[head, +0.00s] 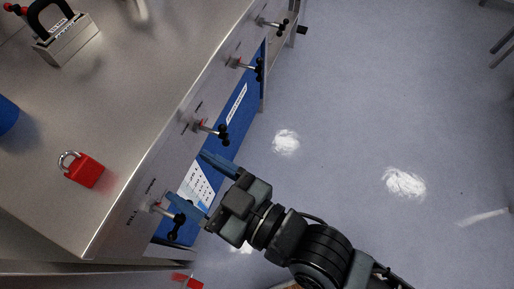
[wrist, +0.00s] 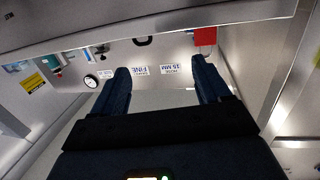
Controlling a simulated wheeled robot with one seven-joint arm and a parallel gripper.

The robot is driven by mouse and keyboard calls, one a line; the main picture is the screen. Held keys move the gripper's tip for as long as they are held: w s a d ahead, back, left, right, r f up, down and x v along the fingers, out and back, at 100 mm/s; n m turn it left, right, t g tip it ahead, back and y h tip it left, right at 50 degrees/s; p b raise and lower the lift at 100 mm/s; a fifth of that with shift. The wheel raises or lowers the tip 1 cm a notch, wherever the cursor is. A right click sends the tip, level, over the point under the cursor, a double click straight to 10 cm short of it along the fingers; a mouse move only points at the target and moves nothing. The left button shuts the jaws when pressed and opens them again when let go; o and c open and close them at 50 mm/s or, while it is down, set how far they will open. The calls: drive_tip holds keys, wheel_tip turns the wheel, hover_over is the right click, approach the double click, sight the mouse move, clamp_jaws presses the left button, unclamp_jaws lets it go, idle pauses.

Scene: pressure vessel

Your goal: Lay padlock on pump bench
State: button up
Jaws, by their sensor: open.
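A red padlock (head: 84,171) with a silver shackle lies on a grey metal bench top (head: 130,110), near its front edge at the left of the head view. Whether this is the pump bench I cannot tell. My gripper (head: 184,174) is open and empty, in front of the bench's front panel and to the right of the padlock. In the wrist view, my gripper (wrist: 160,72) has its two blue fingers spread with nothing between them. A red block (wrist: 205,37) shows beyond the right finger; I cannot tell whether it is the padlock.
Several valves with black handles (head: 216,131) stick out from the bench front. A block with a black handle (head: 65,35) and a blue round object (head: 7,115) stand on the bench. Another red object (head: 186,281) is at the bottom. The floor (head: 350,110) at right is mostly clear.

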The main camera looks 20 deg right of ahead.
drive_tip(key=s+d+f+m+t+h, duration=0.1)
drive_tip(key=s+d+f+m+h, duration=0.2)
drive_tip(key=d, duration=0.7)
drive_tip(key=s+d+r+m+h, duration=0.2)
drive_tip(key=s+d+h, duration=0.2)
drive_tip(key=s+d, duration=0.3)
drive_tip(key=s+d+r+m+h, duration=0.2)
drive_tip(key=s+d+r+h, duration=0.1)
drive_tip(key=s+d, duration=0.4)
drive_tip(key=s+h, duration=0.1)
drive_tip(key=s, duration=0.2)
drive_tip(key=shift+r+m, duration=0.2)
drive_tip(key=shift+m, duration=0.1)
drive_tip(key=shift+d, duration=0.1)
